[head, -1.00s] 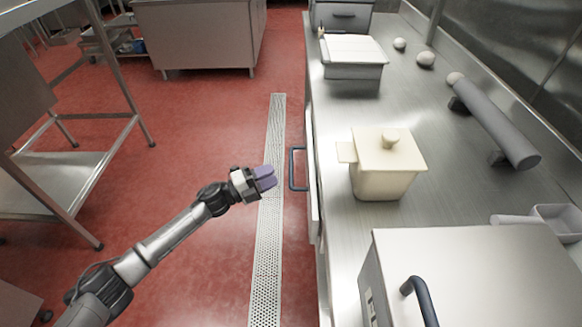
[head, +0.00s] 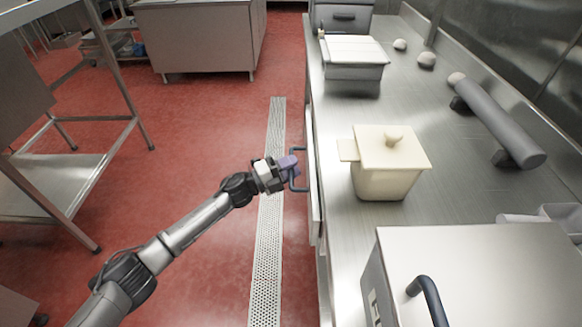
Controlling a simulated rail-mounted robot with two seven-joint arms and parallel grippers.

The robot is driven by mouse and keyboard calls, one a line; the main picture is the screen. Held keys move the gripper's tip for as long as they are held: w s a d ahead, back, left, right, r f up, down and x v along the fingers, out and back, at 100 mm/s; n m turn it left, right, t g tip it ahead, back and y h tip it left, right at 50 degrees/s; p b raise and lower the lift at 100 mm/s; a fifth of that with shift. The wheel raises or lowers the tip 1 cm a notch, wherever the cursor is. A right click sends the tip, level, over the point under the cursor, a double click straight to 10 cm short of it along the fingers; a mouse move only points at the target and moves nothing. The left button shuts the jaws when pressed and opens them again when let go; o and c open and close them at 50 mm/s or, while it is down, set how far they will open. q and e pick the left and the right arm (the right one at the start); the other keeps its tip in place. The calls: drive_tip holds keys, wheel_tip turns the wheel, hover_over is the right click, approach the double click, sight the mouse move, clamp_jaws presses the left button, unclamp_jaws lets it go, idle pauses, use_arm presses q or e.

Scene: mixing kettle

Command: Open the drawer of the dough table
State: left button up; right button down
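The steel dough table (head: 470,205) runs along the right side of the head view. Its drawer front (head: 312,190) is a narrow pale strip at the table's left edge, seen from above. A dark blue bar handle (head: 297,188) stands out from it to the left. The fingers overlap the bar in the picture. I cannot tell whether they are closed on it. My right gripper is not in view.
A cream lidded pot (head: 388,165) stands on the table near its left edge. A white-topped container (head: 352,62), a grey roller (head: 497,130) and a steel box with a handle (head: 480,280) are also on the table.

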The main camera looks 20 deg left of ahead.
use_arm(q)
clamp_jaws()
idle(0.3)
drive_tip(key=s+a, duration=0.4)
drive_tip(key=a, duration=0.6)
drive_tip(key=s+a+b, duration=0.1)
drive_tip(key=s+a, duration=0.3)
drive_tip(key=a, duration=0.7)
drive_tip(key=s+a, duration=0.4)
drive_tip(key=a, duration=0.7)
drive_tip(key=shift+b, duration=0.4)
drive_tip(key=shift+w+r, duration=0.1)
drive_tip(key=shift+o, duration=0.7)
unclamp_jaws()
